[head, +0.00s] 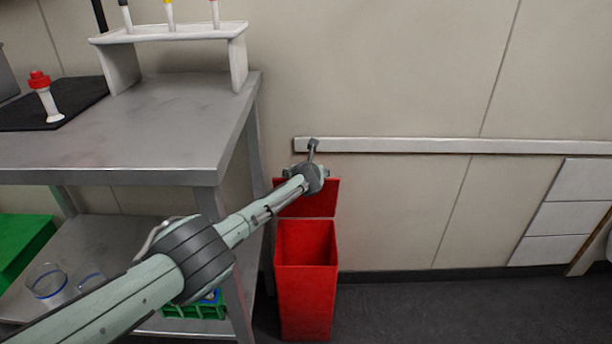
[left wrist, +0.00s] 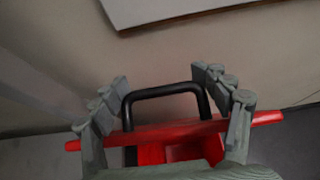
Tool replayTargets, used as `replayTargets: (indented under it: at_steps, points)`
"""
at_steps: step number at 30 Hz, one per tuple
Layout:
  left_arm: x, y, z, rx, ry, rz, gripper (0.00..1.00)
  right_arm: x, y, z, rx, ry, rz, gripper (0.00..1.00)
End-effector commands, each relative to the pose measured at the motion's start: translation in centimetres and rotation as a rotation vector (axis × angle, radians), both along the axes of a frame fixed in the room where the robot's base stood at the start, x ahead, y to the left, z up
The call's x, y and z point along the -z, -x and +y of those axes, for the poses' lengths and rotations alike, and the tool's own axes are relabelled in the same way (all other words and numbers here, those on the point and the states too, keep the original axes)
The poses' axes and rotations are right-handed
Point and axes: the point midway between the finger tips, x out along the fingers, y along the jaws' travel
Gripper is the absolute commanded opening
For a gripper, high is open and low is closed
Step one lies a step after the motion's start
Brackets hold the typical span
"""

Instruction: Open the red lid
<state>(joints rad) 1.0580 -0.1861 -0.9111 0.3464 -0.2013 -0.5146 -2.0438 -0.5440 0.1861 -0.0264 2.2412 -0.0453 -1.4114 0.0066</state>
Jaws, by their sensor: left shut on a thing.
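The red lid (head: 322,203) stands raised, nearly upright, at the back of the open red bin (head: 306,290) in the head view. My left arm partly covers it. In the left wrist view the lid shows as a thin red edge (left wrist: 172,131) with a black loop handle (left wrist: 165,91). My left gripper (left wrist: 162,80) has its fingers on both sides of this handle and is shut on it. In the head view the wrist mostly hides the fingers. My right gripper is in neither view.
A metal bench (head: 185,150) stands left of the bin, with a white rack (head: 180,35) and a red-capped tube (head: 46,98) on top. The wall with a white rail (head: 430,146) is close behind the lid. Floor right of the bin is clear.

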Motion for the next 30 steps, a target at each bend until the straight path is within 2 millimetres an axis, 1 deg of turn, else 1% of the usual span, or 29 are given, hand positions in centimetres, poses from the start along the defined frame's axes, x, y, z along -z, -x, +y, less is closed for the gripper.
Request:
replayTargets:
  at_steps: [1, 8, 9, 12, 25, 30]
  points:
    - [0.41, 0.3, -0.63, 0.009, 0.004, 0.004, 0.23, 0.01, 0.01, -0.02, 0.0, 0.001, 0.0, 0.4]
    - [0.5, 0.36, -0.65, 0.01, 0.003, 0.005, 0.22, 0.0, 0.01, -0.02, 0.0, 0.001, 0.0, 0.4]
    - [0.51, 0.37, -0.65, 0.01, 0.003, 0.006, 0.75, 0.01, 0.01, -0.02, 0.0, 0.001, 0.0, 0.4]
    - [0.48, 0.35, -0.62, 0.009, 0.003, 0.005, 0.86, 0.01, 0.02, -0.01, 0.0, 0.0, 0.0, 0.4]
    - [0.2, 0.15, -0.17, 0.002, 0.0, 0.003, 0.86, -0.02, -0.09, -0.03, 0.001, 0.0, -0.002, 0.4]
    - [0.0, 0.4, -0.23, 0.003, 0.002, 0.001, 0.86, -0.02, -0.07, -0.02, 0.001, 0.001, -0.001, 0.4]
